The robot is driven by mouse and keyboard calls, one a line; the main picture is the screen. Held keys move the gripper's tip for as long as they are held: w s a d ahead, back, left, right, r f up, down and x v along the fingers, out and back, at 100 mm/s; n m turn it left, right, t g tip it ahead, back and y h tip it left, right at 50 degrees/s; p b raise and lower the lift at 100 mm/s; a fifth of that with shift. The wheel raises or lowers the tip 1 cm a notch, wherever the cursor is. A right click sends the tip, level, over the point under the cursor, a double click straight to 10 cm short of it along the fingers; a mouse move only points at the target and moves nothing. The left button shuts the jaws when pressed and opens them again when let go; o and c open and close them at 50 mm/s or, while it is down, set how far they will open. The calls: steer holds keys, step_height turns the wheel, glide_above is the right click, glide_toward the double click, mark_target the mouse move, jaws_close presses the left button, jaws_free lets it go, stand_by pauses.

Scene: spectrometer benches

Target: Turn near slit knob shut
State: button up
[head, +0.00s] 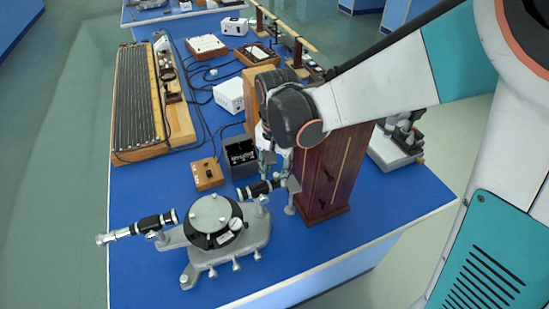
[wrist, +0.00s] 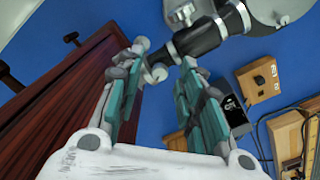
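The spectrometer (head: 212,225) stands at the front of the blue bench, with a round grey table on a three-footed base. One black tube (head: 148,226) points left; the other tube (head: 262,189) points right toward my gripper (head: 279,165). In the wrist view, that tube (wrist: 205,36) ends near the tips of my gripper (wrist: 166,58). A small silvery knob (wrist: 156,74) shows at the tube's end, between the two fingers. The fingers are apart with a gap around the knob. I cannot tell whether either finger touches it. In the head view, the slit end is partly hidden by my gripper.
A tall dark-red wooden cabinet (head: 325,180) stands close to the right of my gripper; it fills the left of the wrist view (wrist: 70,95). A black box (head: 240,155) and small wooden switch box (head: 208,173) stand behind the spectrometer. The bench's front left is clear.

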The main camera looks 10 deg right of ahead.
jaws_close()
steer(key=shift+n, duration=0.4)
steer(key=n, duration=0.5)
steer(key=shift+n, duration=0.4)
steer(key=n, duration=0.5)
steer(key=shift+n, duration=0.3)
steer(key=shift+o, duration=0.5)
jaws_free()
